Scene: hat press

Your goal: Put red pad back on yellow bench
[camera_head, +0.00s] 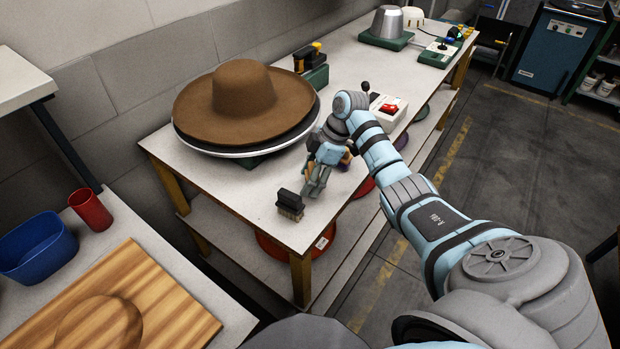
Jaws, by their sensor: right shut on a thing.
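The yellow-legged bench (255,190) has a pale top and runs from the lower middle to the upper right. My right gripper (318,186) is low over its front part, to the right of the brown hat. I cannot make out a red pad for certain anywhere. My left gripper is not in view.
A brown hat (243,95) lies on a round plate. A white box with a red switch (389,107) is behind my gripper. Blue (38,247) and red (91,210) containers stand on the left table.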

